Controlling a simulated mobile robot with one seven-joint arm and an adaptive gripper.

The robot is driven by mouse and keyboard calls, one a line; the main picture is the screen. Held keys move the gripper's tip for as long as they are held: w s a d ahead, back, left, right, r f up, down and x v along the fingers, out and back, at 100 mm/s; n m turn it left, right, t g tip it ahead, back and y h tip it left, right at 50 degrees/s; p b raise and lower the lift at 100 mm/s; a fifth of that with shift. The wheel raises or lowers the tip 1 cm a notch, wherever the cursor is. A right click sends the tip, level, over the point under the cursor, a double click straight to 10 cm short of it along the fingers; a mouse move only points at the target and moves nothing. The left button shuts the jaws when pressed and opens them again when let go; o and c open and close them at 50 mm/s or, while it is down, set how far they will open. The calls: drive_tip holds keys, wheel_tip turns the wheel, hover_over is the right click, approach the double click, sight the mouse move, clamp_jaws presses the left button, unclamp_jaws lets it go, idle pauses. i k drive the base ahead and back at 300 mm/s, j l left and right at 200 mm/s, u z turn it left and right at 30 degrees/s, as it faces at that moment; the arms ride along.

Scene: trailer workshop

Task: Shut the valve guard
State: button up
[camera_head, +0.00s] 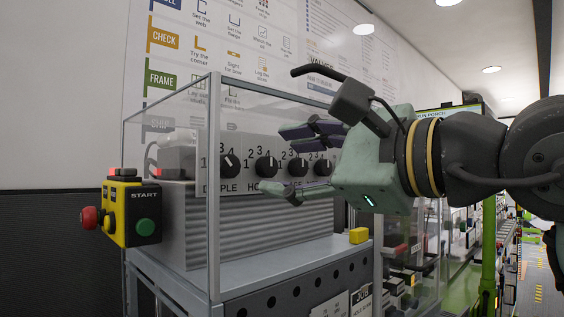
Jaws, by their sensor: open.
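A clear-walled enclosure with a grey frame (214,190) stands around a ribbed grey machine (200,225) with a row of black numbered knobs (231,165). A clear panel with a pale upright edge (377,270) stands at its right, below my gripper. I cannot tell for certain which clear panel is the valve guard, or its hinge side. My gripper (278,160) comes in from the right with its fingers spread and nothing between them. In the picture the fingers overlap the knob row; contact cannot be judged. My gripper and wrist hide the enclosure's upper right part.
A yellow control box (131,212) with a red button and a green START button hangs at the enclosure's left front corner. A small yellow block (358,236) sits on the grey ledge (300,262). A wall poster (250,60) is behind. An aisle opens at far right.

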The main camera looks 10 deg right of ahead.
sight(315, 65)
drive_tip(key=k+l, duration=0.8)
drive_tip(key=l, duration=0.1)
